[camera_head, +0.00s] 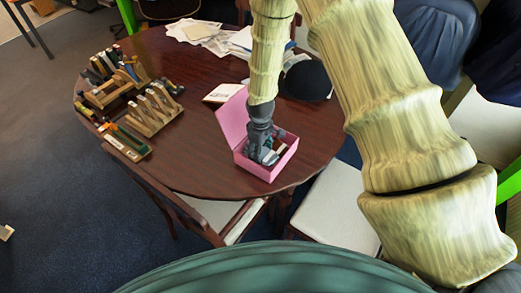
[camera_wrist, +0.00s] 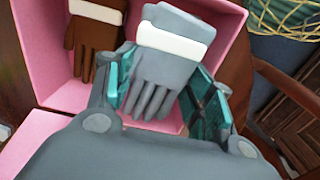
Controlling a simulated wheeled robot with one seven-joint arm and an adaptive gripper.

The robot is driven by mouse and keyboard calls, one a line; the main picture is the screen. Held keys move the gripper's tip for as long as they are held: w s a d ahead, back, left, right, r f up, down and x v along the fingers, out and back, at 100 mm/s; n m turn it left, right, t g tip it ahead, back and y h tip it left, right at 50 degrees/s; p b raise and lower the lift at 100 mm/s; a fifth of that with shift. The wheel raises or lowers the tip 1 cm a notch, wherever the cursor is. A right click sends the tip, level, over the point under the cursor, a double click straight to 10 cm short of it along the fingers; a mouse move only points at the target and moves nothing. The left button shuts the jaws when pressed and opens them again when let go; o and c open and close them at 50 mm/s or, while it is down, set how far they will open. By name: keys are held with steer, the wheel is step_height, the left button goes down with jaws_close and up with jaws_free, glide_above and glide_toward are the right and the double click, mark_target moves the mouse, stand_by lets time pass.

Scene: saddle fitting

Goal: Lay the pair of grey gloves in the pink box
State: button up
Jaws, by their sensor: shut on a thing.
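The pink box (camera_head: 266,172) stands open near the front edge of the round table, its lid (camera_head: 232,117) raised at the left. My gripper (camera_head: 263,153) points down into the box opening. In the wrist view my gripper (camera_wrist: 163,88) is shut on the pair of grey gloves (camera_wrist: 165,75), which have a white cuff band and fingers pointing toward the palm. The gloves are over or inside the pink box (camera_wrist: 45,50); whether they touch its floor I cannot tell. A brown glove (camera_wrist: 92,38) with a white band lies beside them in the box.
Wooden racks with tools (camera_head: 152,108) stand at the table's left. A small white book or card (camera_head: 222,93), papers (camera_head: 205,35) and a black rounded object (camera_head: 305,80) lie behind the box. Chairs surround the table (camera_head: 200,160); its front left is clear.

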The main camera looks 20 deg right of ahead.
stand_by(0.4)
steer(key=o, duration=1.1)
steer(key=shift+o, duration=0.5)
steer(key=shift+o, duration=1.3)
steer(key=shift+r, duration=0.15)
steer(key=shift+r+p, duration=1.55)
steer(key=shift+r, duration=0.8)
steer(key=shift+r, duration=0.15)
steer(key=shift+r+p, duration=0.95)
steer(key=shift+r, duration=0.4)
